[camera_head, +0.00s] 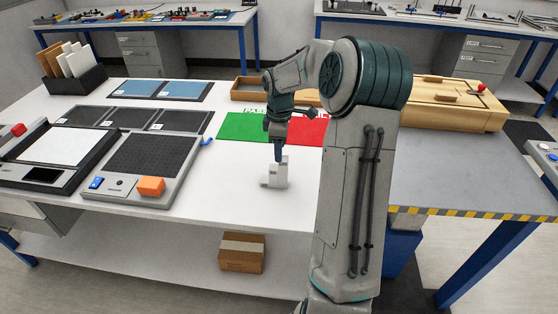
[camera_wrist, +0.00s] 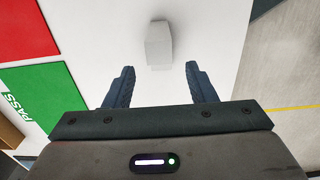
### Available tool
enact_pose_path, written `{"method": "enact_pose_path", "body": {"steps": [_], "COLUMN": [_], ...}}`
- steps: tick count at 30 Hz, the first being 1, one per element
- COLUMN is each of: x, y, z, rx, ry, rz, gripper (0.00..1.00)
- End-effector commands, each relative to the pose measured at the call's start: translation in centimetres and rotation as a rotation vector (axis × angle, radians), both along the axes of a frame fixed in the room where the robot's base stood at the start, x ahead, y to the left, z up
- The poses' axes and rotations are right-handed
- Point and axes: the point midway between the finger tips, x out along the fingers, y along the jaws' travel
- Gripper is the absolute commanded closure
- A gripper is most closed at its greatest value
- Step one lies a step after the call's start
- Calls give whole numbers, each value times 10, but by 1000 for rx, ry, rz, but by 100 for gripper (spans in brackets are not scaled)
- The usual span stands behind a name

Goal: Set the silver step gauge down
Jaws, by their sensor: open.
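The silver step gauge (camera_head: 270,181) is a small pale grey stepped block. It stands on the white tabletop near the front edge, in front of the green and red mats. My gripper (camera_head: 279,158) is right at its taller end in the head view, pointing down. In the wrist view the gauge (camera_wrist: 158,45) shows just beyond the fingertips, lined up with the gap. My gripper (camera_wrist: 161,72) is open there, with nothing between its fingers. I cannot tell the exact height of the fingertips over the gauge.
The green PASS mat (camera_head: 243,126) and a red mat (camera_head: 308,131) lie behind the gauge. A grey device with a dark pad (camera_head: 152,155) and an orange block (camera_head: 151,186) stand to the left. A wooden box (camera_head: 445,108) is at back right. White tabletop around the gauge is clear.

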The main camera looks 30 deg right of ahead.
Motion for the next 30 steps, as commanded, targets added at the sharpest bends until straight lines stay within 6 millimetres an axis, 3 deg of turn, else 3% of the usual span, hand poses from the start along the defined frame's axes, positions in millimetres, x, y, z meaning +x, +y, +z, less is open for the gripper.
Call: {"method": "enact_pose_path", "body": {"steps": [3, 8, 14, 21, 30], "x": [0, -1, -20, -85, -182], "y": [0, 1, 33, 94, 146], "z": [19, 33, 53, 84, 99], "rx": [-2, -2, -47, -108, -45], "ry": [-2, -1, -9, -73, -192], "rz": [-1, -2, -77, -324, -678], "gripper": [49, 49, 49, 49, 49]}}
